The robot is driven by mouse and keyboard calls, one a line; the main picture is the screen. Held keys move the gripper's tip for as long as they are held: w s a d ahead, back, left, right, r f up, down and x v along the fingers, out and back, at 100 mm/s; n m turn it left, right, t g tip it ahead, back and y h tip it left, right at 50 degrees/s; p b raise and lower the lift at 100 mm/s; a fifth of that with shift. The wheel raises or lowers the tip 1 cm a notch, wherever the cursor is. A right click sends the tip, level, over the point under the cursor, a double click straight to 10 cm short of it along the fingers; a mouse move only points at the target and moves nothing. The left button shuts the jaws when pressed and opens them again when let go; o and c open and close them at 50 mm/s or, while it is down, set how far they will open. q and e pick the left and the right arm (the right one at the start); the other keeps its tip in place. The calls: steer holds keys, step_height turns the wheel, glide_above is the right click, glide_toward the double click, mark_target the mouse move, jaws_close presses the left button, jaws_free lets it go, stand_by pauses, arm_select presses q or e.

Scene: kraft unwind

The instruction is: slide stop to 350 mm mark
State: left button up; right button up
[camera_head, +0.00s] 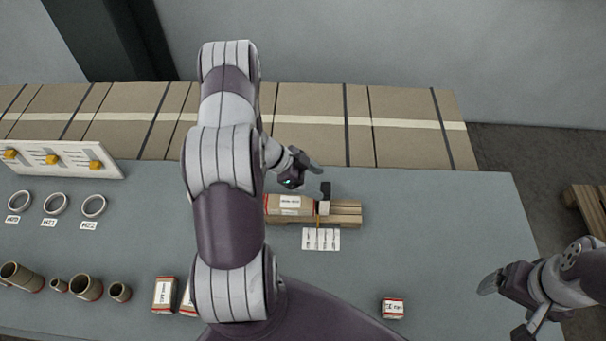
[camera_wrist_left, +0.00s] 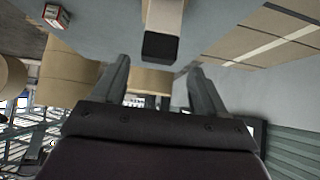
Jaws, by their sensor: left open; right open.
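The stop (camera_head: 323,208), a pale block with a black upright handle (camera_head: 325,189), sits on a wooden slatted rail (camera_head: 347,214) at the right end of a kraft package. A white card (camera_head: 321,239) with marks lies just in front; its figures are too small to read. My left gripper (camera_head: 306,173) is open and empty, behind and slightly left of the handle. In the left wrist view the black-ended handle (camera_wrist_left: 160,46) is ahead of the open fingers (camera_wrist_left: 158,68), apart from them. My right gripper (camera_head: 503,309) is open and empty at the table's right side.
The kraft package (camera_head: 289,204) lies on the rail. A small labelled box (camera_head: 393,308) stands front right; rings (camera_head: 55,204), tubes (camera_head: 86,287) and a slotted board (camera_head: 60,159) stand left. A kraft-covered surface (camera_head: 400,130) runs behind. The table right of the rail is clear.

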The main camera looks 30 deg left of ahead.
arm_select(q)
steer(key=b+v, duration=0.1)
steer(key=v, duration=0.7)
steer(key=shift+s, duration=0.15)
